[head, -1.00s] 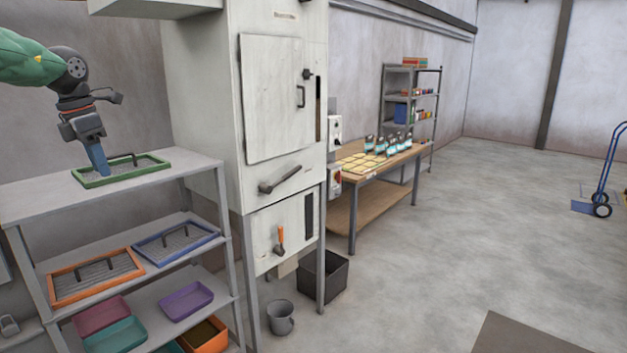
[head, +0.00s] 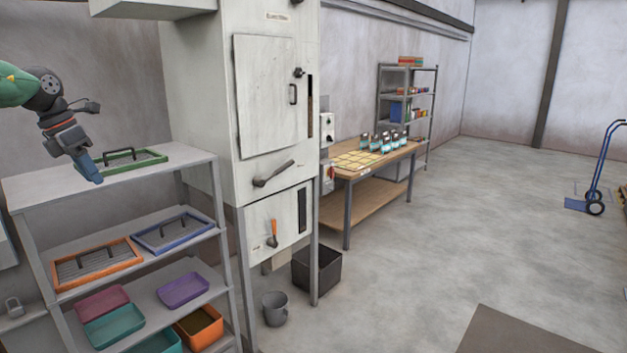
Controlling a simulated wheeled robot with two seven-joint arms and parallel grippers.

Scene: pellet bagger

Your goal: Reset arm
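My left gripper (head: 88,168) is at the upper left, in front of the top shelf of the grey rack (head: 60,188). Its blue fingers point down and look close together; whether they are open or shut does not show. The green-framed screen (head: 150,157) with a dark handle lies on the top shelf, just behind and to the right of the fingers. I see nothing hanging from the gripper. My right gripper is not in view.
An orange screen (head: 70,279) and a blue screen (head: 155,245) lie on the middle shelf, with coloured trays (head: 182,290) below. The tall pale machine (head: 270,100) stands right of the rack. A grey bucket (head: 275,308) and black bin (head: 325,270) are on the floor. Open floor lies right.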

